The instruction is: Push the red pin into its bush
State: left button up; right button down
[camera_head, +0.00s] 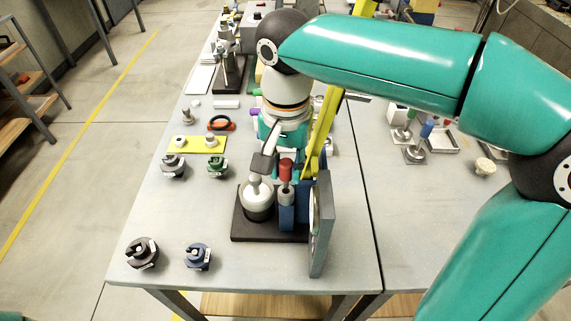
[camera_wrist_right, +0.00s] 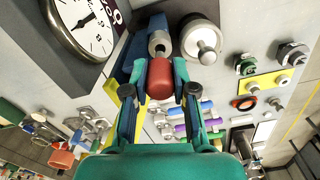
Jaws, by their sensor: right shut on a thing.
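The red pin (camera_head: 286,172) stands upright over a blue block (camera_head: 287,216) on a dark base. Its red head shows large in the wrist view (camera_wrist_right: 160,80). A grey metal cylinder, seemingly the bush (camera_wrist_right: 158,43), lies directly beyond the head, in line with it; how deep the pin sits cannot be told. My right gripper (camera_wrist_right: 160,92) is shut on the red pin, one finger on each side of the head. In the head view the right gripper (camera_head: 285,162) comes from behind and above. My left gripper is not in view.
An upright panel with a dial (camera_wrist_right: 85,22) stands close on the right. Dark, blue and green knobs sit on the left of the table; its front left is clear between them.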

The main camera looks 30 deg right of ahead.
aim_at(286, 180)
jog(key=shift+f+b, duration=1.2)
jog(key=shift+f, duration=0.4)
jog(key=shift+p, duration=0.35)
dwell(0.6)
dwell(0.4)
jog(key=c, duration=0.9)
grip_release()
jog(key=shift+f, duration=0.1)
jog(key=shift+o, duration=0.2)
notch_tip(286, 180, up, 12)
jog(key=shift+f, duration=0.15)
